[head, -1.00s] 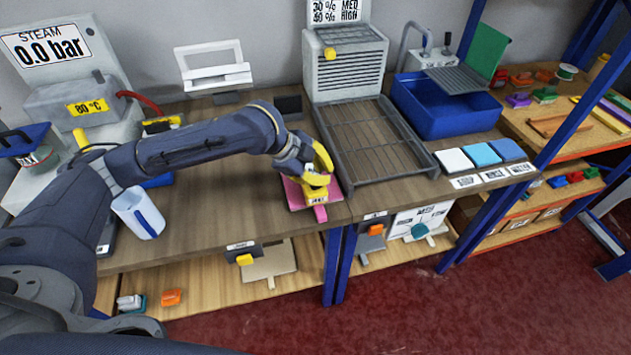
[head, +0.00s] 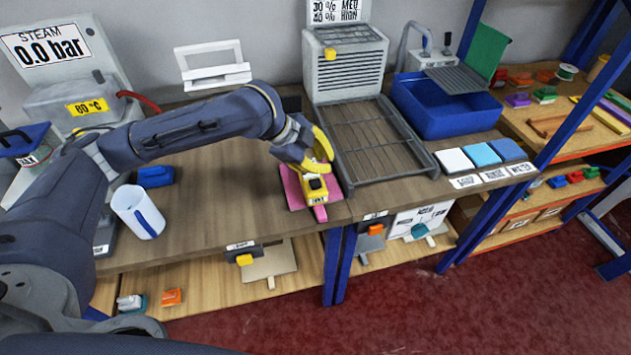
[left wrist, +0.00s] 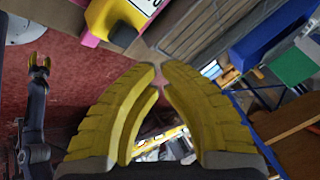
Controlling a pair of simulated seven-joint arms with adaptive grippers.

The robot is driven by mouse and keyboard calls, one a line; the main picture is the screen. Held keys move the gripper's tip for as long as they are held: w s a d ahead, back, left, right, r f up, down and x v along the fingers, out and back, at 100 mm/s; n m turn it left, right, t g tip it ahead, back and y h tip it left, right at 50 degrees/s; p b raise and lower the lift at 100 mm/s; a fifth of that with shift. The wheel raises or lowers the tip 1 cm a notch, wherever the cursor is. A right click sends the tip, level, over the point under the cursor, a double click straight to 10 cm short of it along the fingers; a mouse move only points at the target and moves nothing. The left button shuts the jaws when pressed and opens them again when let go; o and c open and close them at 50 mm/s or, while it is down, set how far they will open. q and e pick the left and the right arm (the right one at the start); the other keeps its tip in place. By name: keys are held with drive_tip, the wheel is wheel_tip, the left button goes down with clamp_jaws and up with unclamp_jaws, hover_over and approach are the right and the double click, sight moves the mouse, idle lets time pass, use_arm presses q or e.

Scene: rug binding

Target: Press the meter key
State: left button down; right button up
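The yellow meter (head: 314,189), with a dark patch on top, sits on a pink pad (head: 294,190) at the front edge of the bench. In the left wrist view the meter (left wrist: 108,16) is at the top, with a dark round part (left wrist: 123,35) at its near end. My left gripper (head: 328,160) is just above and behind the meter. In the left wrist view its yellow fingertips (left wrist: 160,67) are almost together, with a thin gap and nothing between them. My right gripper (left wrist: 39,62) shows small at the left of the wrist view; its opening is unclear.
A grey wire rack (head: 372,140) stands just right of the meter. A blue basin (head: 445,115) is farther right. A white cup (head: 137,212) and a blue block (head: 155,177) are at the left. The bench between the cup and pad is clear.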

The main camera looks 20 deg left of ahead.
use_arm(q)
drive_tip(key=shift+r, duration=1.05)
